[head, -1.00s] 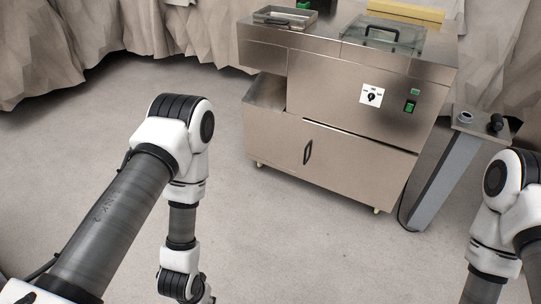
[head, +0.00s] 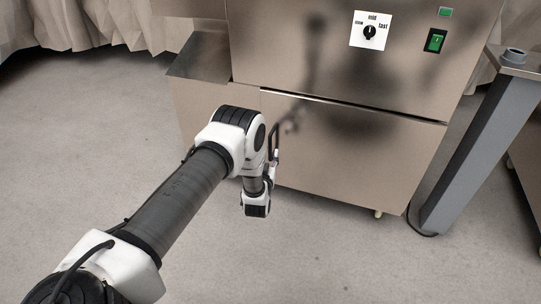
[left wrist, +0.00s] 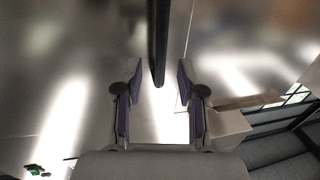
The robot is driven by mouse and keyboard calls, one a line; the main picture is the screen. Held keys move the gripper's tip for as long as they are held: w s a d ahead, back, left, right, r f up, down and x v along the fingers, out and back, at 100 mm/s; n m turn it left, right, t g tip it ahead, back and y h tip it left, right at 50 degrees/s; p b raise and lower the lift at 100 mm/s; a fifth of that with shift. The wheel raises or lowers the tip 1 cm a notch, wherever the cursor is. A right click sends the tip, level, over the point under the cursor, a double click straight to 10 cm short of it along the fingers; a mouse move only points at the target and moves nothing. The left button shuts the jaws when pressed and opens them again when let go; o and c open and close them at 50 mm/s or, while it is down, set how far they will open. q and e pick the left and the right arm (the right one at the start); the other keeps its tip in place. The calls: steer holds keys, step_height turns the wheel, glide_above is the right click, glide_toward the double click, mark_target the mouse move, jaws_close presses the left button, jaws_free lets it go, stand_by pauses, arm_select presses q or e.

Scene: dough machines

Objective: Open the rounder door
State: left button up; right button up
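The rounder's door (head: 345,155) is the plain steel lower front panel, and it looks closed. Its dark vertical handle (head: 276,143) is on the left part of the door, partly hidden by my left arm. In the left wrist view, the handle (left wrist: 158,40) is a dark bar whose end lies between the two fingers of my left gripper (left wrist: 158,82). Those fingers are open, with gaps on both sides of the bar. In the head view, my left gripper (head: 272,158) is at the handle, mostly hidden behind its wrist. My right gripper is out of view.
The rounder's upper panel has a speed dial (head: 369,32) and a green switch (head: 435,41). A grey slanted post (head: 478,140) stands at the right. The grey floor (head: 90,140) is clear at left and in front.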

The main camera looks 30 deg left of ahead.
mark_target(270, 148)
arm_select(q)
steer(key=x, duration=0.1)
steer(key=b+x, duration=0.1)
steer(key=x, duration=0.2)
steer(key=shift+w+a+f+b, duration=0.1)
steer(key=shift+w+f+b, duration=0.15)
steer(key=shift+b, duration=0.1)
steer(key=shift+w+a+r, duration=0.1)
steer(key=shift+w, duration=0.05)
jaws_close()
